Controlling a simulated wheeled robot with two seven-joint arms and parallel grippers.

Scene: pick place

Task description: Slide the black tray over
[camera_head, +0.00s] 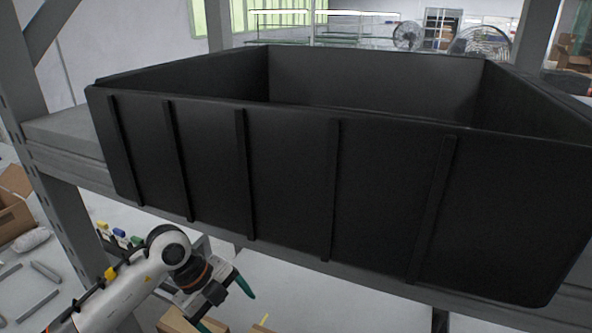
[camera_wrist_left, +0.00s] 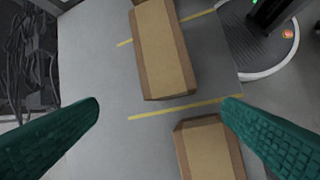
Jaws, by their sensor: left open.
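The black tray (camera_head: 290,185) is a large, deep, open-topped bin with vertical ribs on its near wall. It sits on a grey metal shelf (camera_head: 62,133) and fills most of the head view, and the part of its inside that shows looks empty. My left gripper (camera_head: 224,306) is below the shelf at the lower left, apart from the tray and pointing down. In the left wrist view its two green fingers (camera_wrist_left: 160,108) are wide apart with nothing between them. The tray does not show in that view. My right gripper is in neither view.
Grey shelf posts (camera_head: 50,150) stand at the left and right. Cardboard boxes (camera_wrist_left: 163,50) lie on the grey floor under the left gripper, with yellow floor lines (camera_wrist_left: 175,108) near them. Fans (camera_head: 483,42) stand far behind.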

